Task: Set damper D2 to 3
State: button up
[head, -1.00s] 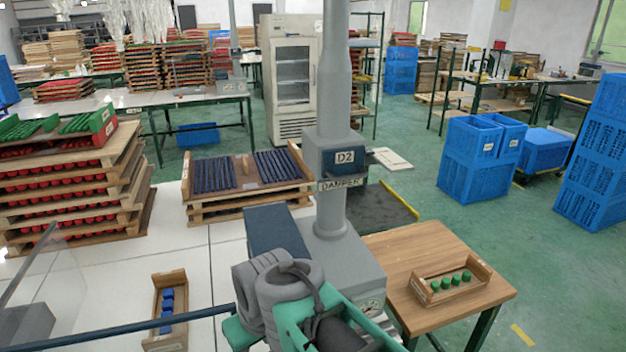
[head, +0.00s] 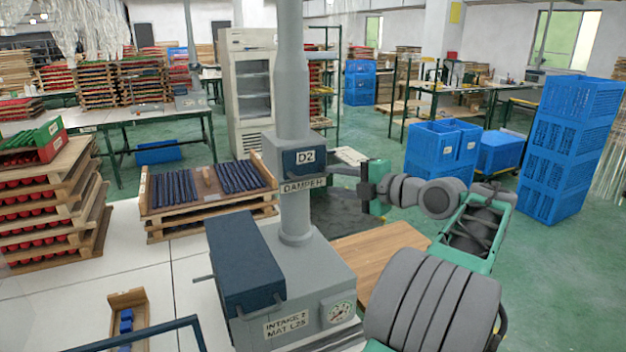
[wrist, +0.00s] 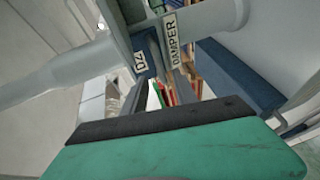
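Damper D2 is a dark blue box (head: 304,161) with a "D2" plate on a grey vertical duct (head: 293,90). A "DAMPER" label (head: 303,186) is below it. In the wrist view the D2 box (wrist: 147,48) and the DAMPER label (wrist: 172,45) appear tilted beyond a green finger with a black pad.
The duct stands on a grey intake unit (head: 290,290) with a gauge (head: 339,312) and a blue cover (head: 243,262). A wooden table (head: 375,255) is right of it, partly behind my arm. Blue crates (head: 440,150) stand farther right. Stacked trays (head: 208,200) are to the left.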

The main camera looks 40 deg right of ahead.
aim_at(315, 177)
jog(key=w+b, duration=0.1)
jog(key=w, duration=0.1)
jog(key=w+b, duration=0.1)
jog(key=w, duration=0.1)
jog(key=w+a+f+b, duration=0.1)
jog(key=w, duration=0.1)
jog(key=shift+w, duration=0.35)
jog(key=shift+w+f, duration=0.2)
jog(key=shift+w, duration=0.25)
jog(key=shift+c, duration=0.3)
grip_shut()
dwell(0.4)
